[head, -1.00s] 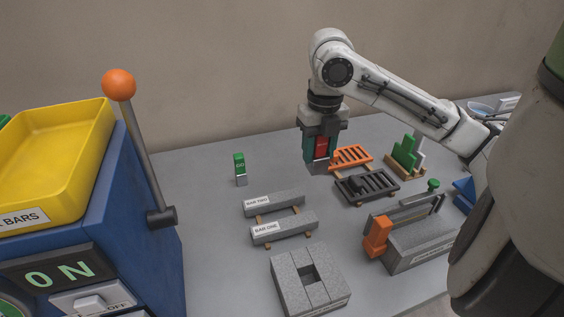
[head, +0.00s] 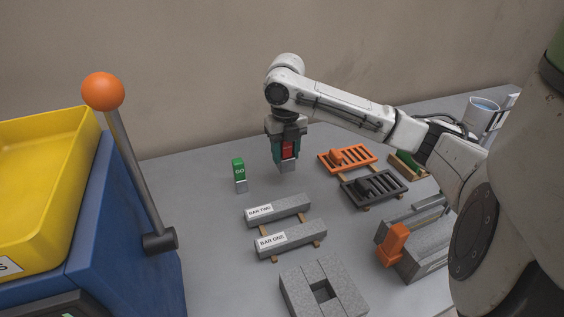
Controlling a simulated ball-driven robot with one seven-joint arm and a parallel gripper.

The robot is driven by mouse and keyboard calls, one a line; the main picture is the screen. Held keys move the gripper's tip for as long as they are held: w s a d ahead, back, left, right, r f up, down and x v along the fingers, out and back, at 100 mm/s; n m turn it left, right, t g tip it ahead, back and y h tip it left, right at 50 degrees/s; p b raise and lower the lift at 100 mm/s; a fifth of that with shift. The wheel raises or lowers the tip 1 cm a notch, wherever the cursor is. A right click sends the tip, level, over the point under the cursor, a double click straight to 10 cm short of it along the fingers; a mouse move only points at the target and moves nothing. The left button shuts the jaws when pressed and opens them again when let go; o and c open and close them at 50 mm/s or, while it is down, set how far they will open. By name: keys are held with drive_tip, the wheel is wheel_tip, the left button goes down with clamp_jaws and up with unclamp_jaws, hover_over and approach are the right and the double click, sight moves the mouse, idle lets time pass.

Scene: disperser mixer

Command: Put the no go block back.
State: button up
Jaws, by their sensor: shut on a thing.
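The no go block is the red block (head: 288,149) with a pale grey lower end, held upright in my gripper (head: 287,156). My gripper is shut on it and points down. The block's lower end appears to be above the grey table, at the back, right of the green go block (head: 238,168). The go block stands upright on the table on its own grey end. Any lettering on the red block is too small to read.
Bars labelled BAR TWO (head: 278,208) and BAR ONE (head: 291,238) lie in front of the gripper. An orange rack (head: 347,158) and a dark rack (head: 374,187) stand to the right. A grey block with a square hole (head: 323,290) is nearest. A blue machine (head: 125,220) with an orange-knobbed lever stands left.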

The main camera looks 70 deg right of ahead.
sight(282, 163)
drive_tip(key=shift+w+d+f, duration=0.3)
drive_tip(key=shift+w+f, duration=0.2)
drive_tip(key=shift+f, duration=1.75)
drive_tip(key=shift+f, duration=0.15)
drive_tip(key=o, duration=1.3)
wheel_tip(282, 163, up, 12)
drive_tip(key=shift+r, duration=0.15)
